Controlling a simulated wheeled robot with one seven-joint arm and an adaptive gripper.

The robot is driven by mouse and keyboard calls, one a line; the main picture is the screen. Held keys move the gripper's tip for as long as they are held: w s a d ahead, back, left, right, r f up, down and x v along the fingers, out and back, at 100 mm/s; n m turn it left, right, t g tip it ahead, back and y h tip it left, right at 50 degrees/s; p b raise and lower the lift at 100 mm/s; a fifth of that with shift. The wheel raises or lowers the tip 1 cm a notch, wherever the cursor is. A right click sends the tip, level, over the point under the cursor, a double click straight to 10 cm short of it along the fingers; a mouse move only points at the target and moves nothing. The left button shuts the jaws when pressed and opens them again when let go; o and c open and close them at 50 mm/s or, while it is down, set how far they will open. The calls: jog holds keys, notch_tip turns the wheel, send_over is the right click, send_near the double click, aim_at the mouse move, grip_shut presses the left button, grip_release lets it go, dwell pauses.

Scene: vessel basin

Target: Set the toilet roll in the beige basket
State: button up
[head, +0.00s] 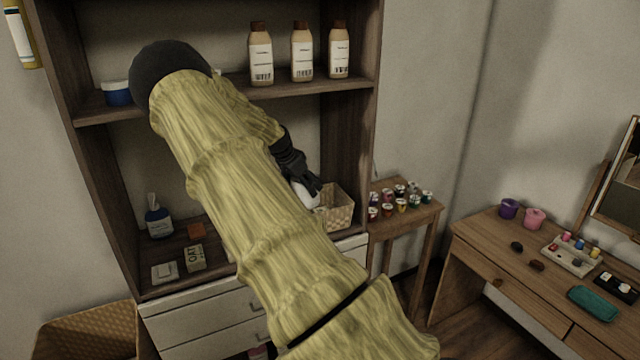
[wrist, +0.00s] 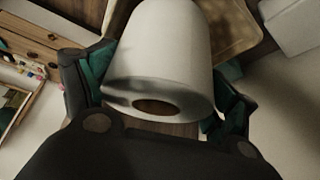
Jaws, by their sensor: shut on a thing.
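The white toilet roll (wrist: 160,50) is held between the teal-padded fingers of my gripper (wrist: 155,100) in the wrist view. In the head view the roll (head: 304,194) is mostly hidden by my gripper (head: 308,183), with a white part showing below the fingers. The beige basket (head: 341,213) stands on the lower shelf at its right end. The roll and gripper are at the basket's left side in the head view. I cannot tell whether the roll is above the basket, inside it or touching it. A beige rim (wrist: 238,28) shows behind the roll in the wrist view.
Three bottles (head: 302,52) stand on the upper shelf (head: 290,87). A small table (head: 405,215) with several jars stands right of the shelf unit.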

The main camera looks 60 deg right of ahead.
jog(key=shift+w+d+f+m+g, duration=0.35)
jog(key=shift+w+f+m, duration=0.15)
jog(key=shift+w+m, duration=0.15)
notch_tip(320, 180, down, 6)
jog(key=shift+r+p, duration=0.15)
jog(key=shift+p, duration=0.9)
jog(key=shift+s+f+p, duration=0.15)
jog(key=shift+f+p, duration=0.35)
jog(key=shift+f, duration=0.2)
jog(key=shift+f+p, duration=0.5)
jog(key=shift+f, duration=0.95)
jog(key=shift+r, duration=0.1)
jog(key=o, duration=0.8)
jog(key=shift+f, duration=0.2)
jog(key=shift+c, duration=0.2)
